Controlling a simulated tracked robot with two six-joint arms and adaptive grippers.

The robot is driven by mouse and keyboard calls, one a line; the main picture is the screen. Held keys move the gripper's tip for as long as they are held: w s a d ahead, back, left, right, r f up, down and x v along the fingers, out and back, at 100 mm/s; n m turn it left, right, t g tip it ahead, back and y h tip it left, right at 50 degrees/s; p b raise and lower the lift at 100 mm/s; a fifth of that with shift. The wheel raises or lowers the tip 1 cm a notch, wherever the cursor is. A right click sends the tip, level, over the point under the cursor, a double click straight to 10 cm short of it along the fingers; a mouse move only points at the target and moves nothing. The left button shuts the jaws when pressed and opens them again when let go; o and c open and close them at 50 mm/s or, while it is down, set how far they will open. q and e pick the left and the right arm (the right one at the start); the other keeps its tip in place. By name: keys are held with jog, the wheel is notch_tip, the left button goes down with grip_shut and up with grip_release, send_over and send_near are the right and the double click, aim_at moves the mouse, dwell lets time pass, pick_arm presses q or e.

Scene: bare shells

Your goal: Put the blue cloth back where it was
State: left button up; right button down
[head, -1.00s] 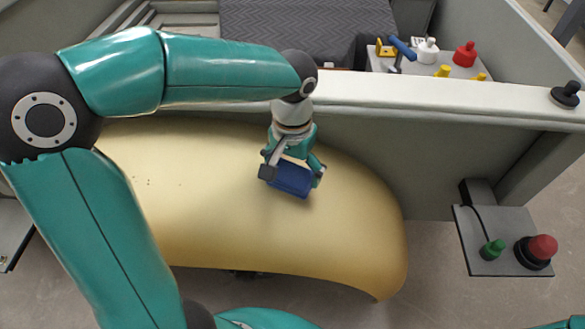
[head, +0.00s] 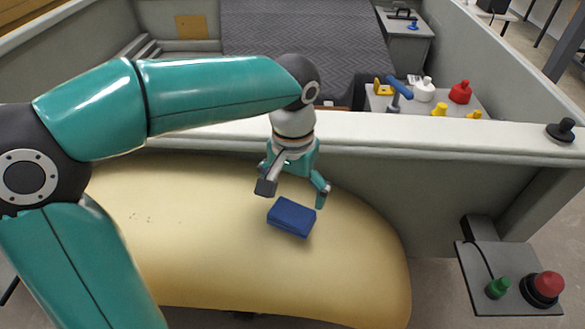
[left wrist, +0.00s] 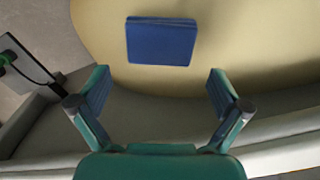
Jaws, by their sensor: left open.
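The blue cloth (head: 291,217) is a folded block lying on the curved cream shell (head: 190,245), towards its right part. My left gripper (head: 293,192) is above and just behind the cloth in the head view, apart from it, with its fingers spread and empty. In the left wrist view the cloth (left wrist: 161,42) lies beyond the two open fingertips (left wrist: 156,88), with a gap between. My right gripper is not in view.
A grey wall (head: 430,134) runs behind the shell. Beyond it, a tray (head: 380,101) holds a blue-handled tool (head: 399,88), white and red bottles and yellow pieces.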

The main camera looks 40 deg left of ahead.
aim_at(293, 210)
pick_arm(q)
notch_tip(293, 210, up, 6)
dwell(0.7)
